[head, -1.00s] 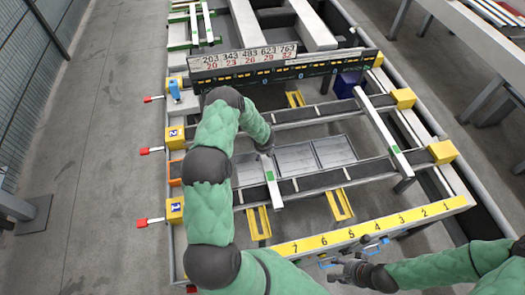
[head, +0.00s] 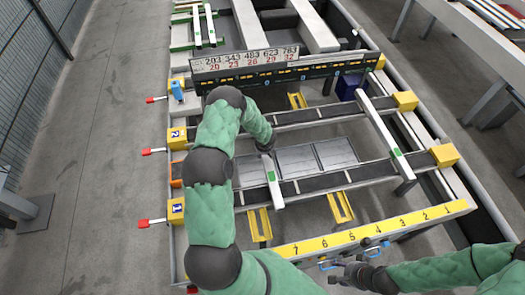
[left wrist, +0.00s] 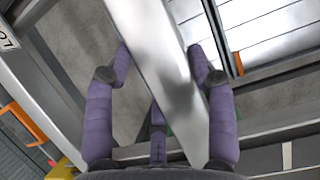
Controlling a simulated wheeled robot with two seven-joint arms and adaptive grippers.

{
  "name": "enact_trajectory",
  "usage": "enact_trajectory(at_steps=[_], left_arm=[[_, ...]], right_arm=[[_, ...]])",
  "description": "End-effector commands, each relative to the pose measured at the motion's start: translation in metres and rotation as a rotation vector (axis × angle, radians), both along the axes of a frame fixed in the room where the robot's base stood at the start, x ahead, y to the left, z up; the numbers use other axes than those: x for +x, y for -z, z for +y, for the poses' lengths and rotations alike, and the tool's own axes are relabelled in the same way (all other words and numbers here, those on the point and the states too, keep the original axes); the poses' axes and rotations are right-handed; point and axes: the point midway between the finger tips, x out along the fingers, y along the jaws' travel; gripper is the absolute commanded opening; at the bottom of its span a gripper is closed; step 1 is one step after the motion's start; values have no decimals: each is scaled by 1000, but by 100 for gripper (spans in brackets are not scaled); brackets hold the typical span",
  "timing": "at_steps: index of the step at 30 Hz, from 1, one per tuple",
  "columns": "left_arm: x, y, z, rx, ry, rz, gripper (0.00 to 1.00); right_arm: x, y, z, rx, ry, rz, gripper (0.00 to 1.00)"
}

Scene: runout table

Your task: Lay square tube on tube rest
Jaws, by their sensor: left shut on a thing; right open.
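A light grey square tube (head: 275,193) with a green mark is beside the end of my left arm, crossing the lower dark rail. My left gripper (left wrist: 160,68) is shut on this tube (left wrist: 148,40), with a finger on each side of it in the left wrist view. In the head view my arm partly hides that gripper. A similar light bar (head: 376,127) with a green mark lies across both dark rails on the right. I cannot tell which part is the tube rest. My right gripper (head: 350,265) is open and empty near the yellow numbered strip.
The yellow numbered strip (head: 405,224) runs along the near edge. Yellow blocks (head: 444,155) cap the rail ends. A number board (head: 245,65) crosses behind. Green-marked racks (head: 202,28) stand at the far left. Red-handled levers (head: 148,151) stick out on the left.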

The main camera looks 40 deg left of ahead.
Motion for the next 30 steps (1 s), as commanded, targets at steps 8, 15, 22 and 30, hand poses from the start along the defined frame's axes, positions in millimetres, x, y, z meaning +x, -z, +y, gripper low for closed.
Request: enact_trajectory(at_steps=[8, 15, 22, 30], left_arm=[[-13, -43, -10, 4, 1, -4, 0], [-37, -81, -30, 4, 2, -5, 0], [-65, -93, -52, 3, 2, -4, 0], [-92, -109, -72, 4, 2, -5, 0]], right_arm=[[0, -10, 0, 0, 0, 0, 48], [0, -14, 0, 0, 0, 0, 48], [0, 1, 0, 0, 0, 0, 48], [0, 9, 0, 0, 0, 0, 48]])
